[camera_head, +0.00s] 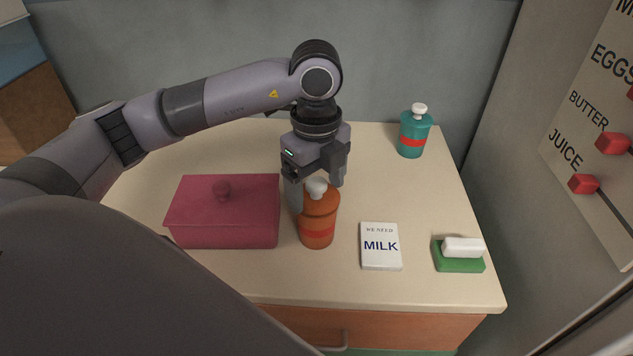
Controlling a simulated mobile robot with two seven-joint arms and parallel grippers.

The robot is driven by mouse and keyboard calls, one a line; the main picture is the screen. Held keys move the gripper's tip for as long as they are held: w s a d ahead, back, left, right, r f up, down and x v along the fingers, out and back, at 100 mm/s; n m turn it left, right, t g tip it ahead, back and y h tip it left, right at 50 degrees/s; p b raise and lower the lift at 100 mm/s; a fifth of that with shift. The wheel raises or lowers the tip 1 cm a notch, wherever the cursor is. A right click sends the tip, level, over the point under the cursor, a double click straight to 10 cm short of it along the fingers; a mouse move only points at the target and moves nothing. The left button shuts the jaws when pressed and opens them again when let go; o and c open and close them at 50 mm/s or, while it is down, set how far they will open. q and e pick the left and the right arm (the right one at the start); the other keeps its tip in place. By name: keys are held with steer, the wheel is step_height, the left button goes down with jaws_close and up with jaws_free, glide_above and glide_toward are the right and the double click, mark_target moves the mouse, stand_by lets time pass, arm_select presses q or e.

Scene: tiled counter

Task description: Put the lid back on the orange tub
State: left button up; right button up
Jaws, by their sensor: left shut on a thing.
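The orange tub (317,232) stands upright on the counter near its middle, with a red band around it. Its lid (318,198), orange with a white knob, is at the tub's top. I see no clear gap between lid and tub, but cannot tell whether it is fully seated. My left gripper (315,188) reaches down from above and is shut on the lid, one finger at its left side and the other behind it to the right. The fingers hide part of the lid's edge. My right gripper is not in view.
A pink box (225,228) with a knob stands close left of the tub. A white MILK card (381,255) lies to the right, then a green sponge-like block (459,264) with a white bar (463,247). A teal tub (413,138) stands at the back right. The counter (400,195) between is clear.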

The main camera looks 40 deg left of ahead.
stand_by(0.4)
arm_select(q)
steer(key=o, duration=0.9)
steer(key=shift+c, duration=0.2)
steer(key=shift+r+p, duration=2.6)
steer(key=shift+r, duration=0.95)
jaws_close()
steer(key=shift+f, duration=0.2)
